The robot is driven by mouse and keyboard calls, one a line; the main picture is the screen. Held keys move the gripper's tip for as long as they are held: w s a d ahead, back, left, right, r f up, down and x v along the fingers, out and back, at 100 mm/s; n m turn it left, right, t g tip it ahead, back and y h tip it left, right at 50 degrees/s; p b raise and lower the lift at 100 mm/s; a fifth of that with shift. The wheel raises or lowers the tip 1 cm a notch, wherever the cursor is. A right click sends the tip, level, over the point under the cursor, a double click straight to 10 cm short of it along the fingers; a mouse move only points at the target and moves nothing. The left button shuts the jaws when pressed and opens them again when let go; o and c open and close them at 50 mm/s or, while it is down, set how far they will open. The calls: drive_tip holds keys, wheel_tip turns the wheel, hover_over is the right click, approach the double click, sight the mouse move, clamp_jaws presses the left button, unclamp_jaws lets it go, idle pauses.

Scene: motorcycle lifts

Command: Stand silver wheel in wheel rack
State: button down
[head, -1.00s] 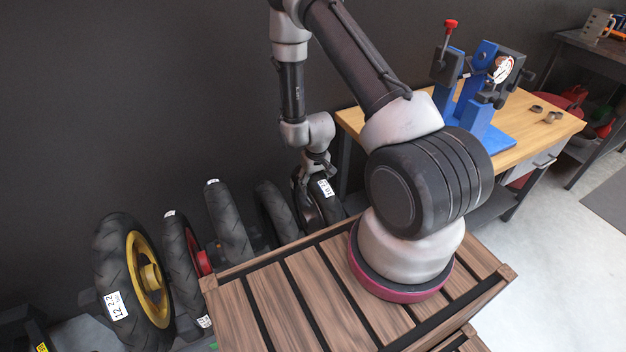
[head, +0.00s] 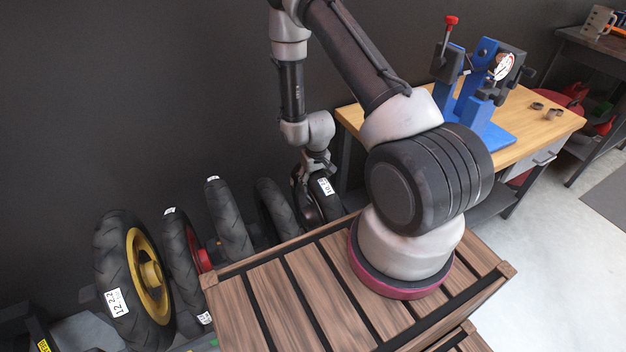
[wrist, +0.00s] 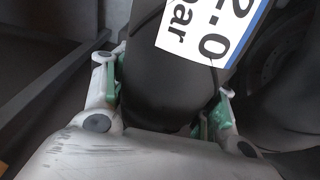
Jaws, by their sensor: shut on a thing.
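My gripper (head: 314,172) points down at the far end of the row of wheels. It is shut on the tyre of a wheel (head: 325,205) with a white label; my arm and the crate hide part of this wheel. In the wrist view the two fingers (wrist: 165,115) lie on either side of the black tyre (wrist: 165,75), whose label shows large blue-edged print. The rim colour of the held wheel is too dark to tell. The wheel looks upright beside its neighbour. The wheel rack (head: 85,335) shows only in part at the lower left, under the wheels.
A yellow-rimmed wheel (head: 148,275), a red-rimmed wheel (head: 180,260) and more dark tyres (head: 228,220) stand in a row along the wall. A slatted wooden crate (head: 285,300) is in front. A workbench (head: 505,150) with a blue stand (head: 478,110) is at right.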

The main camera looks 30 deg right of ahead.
drive_tip(key=shift+c, duration=2)
unclamp_jaws()
drive_tip(key=shift+f, duration=0.1)
drive_tip(key=r, duration=0.4)
drive_tip(key=s+r, duration=0.1)
drive_tip(key=r, duration=0.7)
drive_tip(key=shift+s, duration=0.3)
drive_tip(key=s+g, duration=0.1)
drive_tip(key=s, duration=0.1)
drive_tip(key=s+g, duration=0.1)
drive_tip(key=s, duration=0.2)
drive_tip(key=shift+f, duration=0.2)
drive_tip(key=s+r, duration=0.1)
drive_tip(key=s+r+g, duration=0.1)
drive_tip(key=s, duration=0.1)
drive_tip(key=s+r+t, duration=0.2)
drive_tip(key=s+r, duration=0.3)
drive_tip(key=r, duration=0.7)
drive_tip(key=s+r+t, duration=0.2)
drive_tip(key=s+r, duration=0.3)
drive_tip(key=r, duration=0.7)
drive_tip(key=s+r+t, duration=0.2)
drive_tip(key=s+r, duration=0.3)
drive_tip(key=r, duration=0.8)
drive_tip(key=shift+s+d, duration=0.15)
drive_tip(key=shift+d, duration=0.15)
